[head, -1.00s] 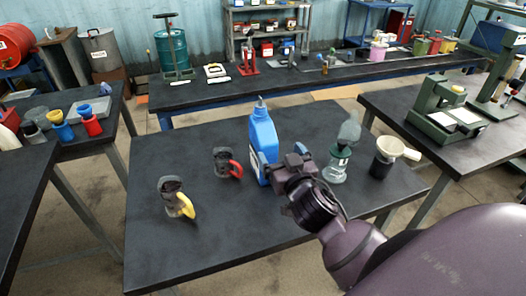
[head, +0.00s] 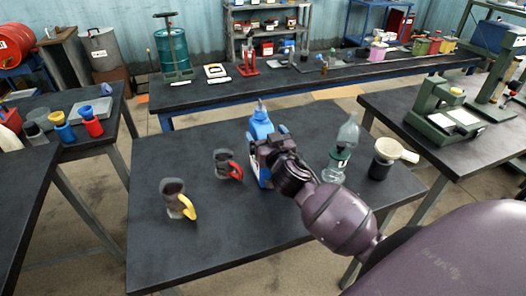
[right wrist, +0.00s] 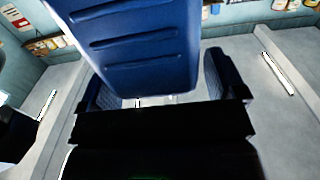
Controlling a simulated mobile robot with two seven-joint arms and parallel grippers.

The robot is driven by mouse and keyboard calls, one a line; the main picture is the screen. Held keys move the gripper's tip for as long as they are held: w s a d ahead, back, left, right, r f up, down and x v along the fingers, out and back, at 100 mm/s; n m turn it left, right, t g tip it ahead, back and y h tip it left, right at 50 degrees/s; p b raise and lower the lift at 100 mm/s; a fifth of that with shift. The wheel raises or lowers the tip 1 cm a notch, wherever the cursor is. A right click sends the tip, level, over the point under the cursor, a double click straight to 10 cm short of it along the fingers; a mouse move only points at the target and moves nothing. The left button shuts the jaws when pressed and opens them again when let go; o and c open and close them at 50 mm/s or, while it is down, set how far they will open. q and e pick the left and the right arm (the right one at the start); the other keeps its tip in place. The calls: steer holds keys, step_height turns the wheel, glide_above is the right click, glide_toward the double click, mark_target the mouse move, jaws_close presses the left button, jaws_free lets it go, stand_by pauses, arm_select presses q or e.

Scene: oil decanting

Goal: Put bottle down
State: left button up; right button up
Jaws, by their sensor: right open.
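The blue bottle (head: 261,126) stands upright on the dark table (head: 230,245), partly hidden in the head view by my right gripper (head: 268,146). In the right wrist view the blue bottle (right wrist: 135,45) fills the upper middle, with ridges on its face. The fingers of my right gripper (right wrist: 165,88) show open, one near each side of the bottle's lower part in the picture. Contact with the bottle cannot be told. My left gripper is not in view.
A red-handled jug (head: 224,162) and a yellow-handled jug (head: 175,196) stand left of the bottle. The table's front is clear.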

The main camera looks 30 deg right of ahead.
steer(key=shift+w+d, duration=0.1)
steer(key=shift+w, duration=0.25)
jaws_close()
steer(key=shift+r, duration=0.15)
stand_by(0.3)
